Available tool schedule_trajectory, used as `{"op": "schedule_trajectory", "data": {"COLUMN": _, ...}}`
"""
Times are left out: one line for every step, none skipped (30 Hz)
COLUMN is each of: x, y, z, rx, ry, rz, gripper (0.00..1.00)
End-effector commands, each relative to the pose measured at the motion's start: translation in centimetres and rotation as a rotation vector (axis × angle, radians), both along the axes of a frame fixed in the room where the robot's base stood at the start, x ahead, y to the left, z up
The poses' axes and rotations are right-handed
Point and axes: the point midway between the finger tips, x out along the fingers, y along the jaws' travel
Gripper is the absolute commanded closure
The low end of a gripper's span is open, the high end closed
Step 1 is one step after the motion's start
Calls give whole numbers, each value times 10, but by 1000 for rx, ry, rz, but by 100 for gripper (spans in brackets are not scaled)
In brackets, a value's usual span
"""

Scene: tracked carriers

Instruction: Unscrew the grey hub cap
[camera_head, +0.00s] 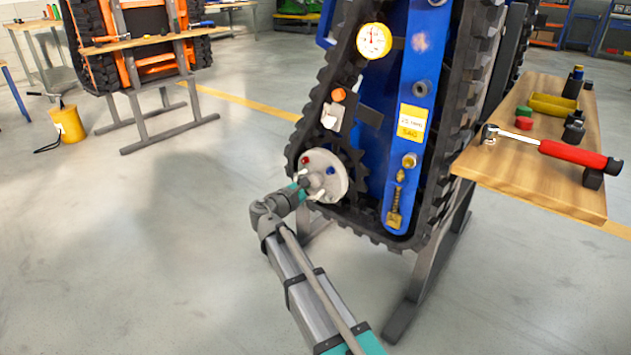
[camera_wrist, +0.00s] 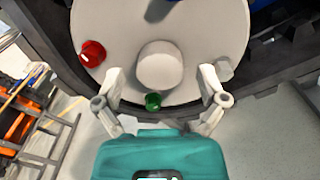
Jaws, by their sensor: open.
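A round pale grey hub plate (camera_wrist: 112,28) fills the top of the wrist view, with a plain grey round cap (camera_wrist: 160,65) standing out at its middle. A red cap (camera_wrist: 92,53) is left of it, a green one (camera_wrist: 153,101) below, a blue one at the top edge and a small grey hex-shaped piece (camera_wrist: 225,68) at right. My gripper (camera_wrist: 161,78) is open, its two fingers spread left and right of the middle cap, with gaps visible. In the head view my gripper (camera_head: 307,184) is at the hub plate (camera_head: 338,180) and hides its middle.
The hub sits low on a blue carrier (camera_head: 385,150) ringed by black track (camera_head: 467,90). A gauge (camera_head: 374,40) and brass fittings are above and right. A wooden bench (camera_head: 540,185) at right holds a red-handled wrench (camera_head: 560,150) and small parts. The floor at left is open.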

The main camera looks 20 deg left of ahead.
Motion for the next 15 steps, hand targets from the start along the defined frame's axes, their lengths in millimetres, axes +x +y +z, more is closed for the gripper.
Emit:
{"op": "schedule_trajectory", "data": {"x": 0, "y": 0, "z": 0, "rx": 1, "ry": 0, "rz": 0, "gripper": 9}}
{"op": "schedule_trajectory", "data": {"x": 0, "y": 0, "z": 0, "rx": 3, "ry": -1, "rz": 0, "gripper": 9}}
{"op": "schedule_trajectory", "data": {"x": 0, "y": 0, "z": 0, "rx": 7, "ry": -3, "rz": 0, "gripper": 9}}
{"op": "schedule_trajectory", "data": {"x": 0, "y": 0, "z": 0, "rx": 13, "ry": -5, "rz": 0, "gripper": 9}}
{"op": "schedule_trajectory", "data": {"x": 0, "y": 0, "z": 0, "rx": 20, "ry": -8, "rz": 0, "gripper": 9}}
{"op": "schedule_trajectory", "data": {"x": 0, "y": 0, "z": 0, "rx": 34, "ry": -14, "rz": 0, "gripper": 9}}
{"op": "schedule_trajectory", "data": {"x": 0, "y": 0, "z": 0, "rx": 49, "ry": -20, "rz": 0, "gripper": 9}}
{"op": "schedule_trajectory", "data": {"x": 0, "y": 0, "z": 0, "rx": 64, "ry": -26, "rz": 0, "gripper": 9}}
{"op": "schedule_trajectory", "data": {"x": 0, "y": 0, "z": 0, "rx": 89, "ry": -37, "rz": 0, "gripper": 9}}
{"op": "schedule_trajectory", "data": {"x": 0, "y": 0, "z": 0, "rx": 110, "ry": -45, "rz": 0, "gripper": 9}}
{"op": "schedule_trajectory", "data": {"x": 0, "y": 0, "z": 0, "rx": 130, "ry": -54, "rz": 0, "gripper": 9}}
{"op": "schedule_trajectory", "data": {"x": 0, "y": 0, "z": 0, "rx": 160, "ry": -66, "rz": 0, "gripper": 9}}
{"op": "schedule_trajectory", "data": {"x": 0, "y": 0, "z": 0, "rx": 182, "ry": -75, "rz": 0, "gripper": 9}}
{"op": "schedule_trajectory", "data": {"x": 0, "y": 0, "z": 0, "rx": 204, "ry": -84, "rz": 0, "gripper": 9}}
{"op": "schedule_trajectory", "data": {"x": 0, "y": 0, "z": 0, "rx": 234, "ry": -96, "rz": 1, "gripper": 9}}
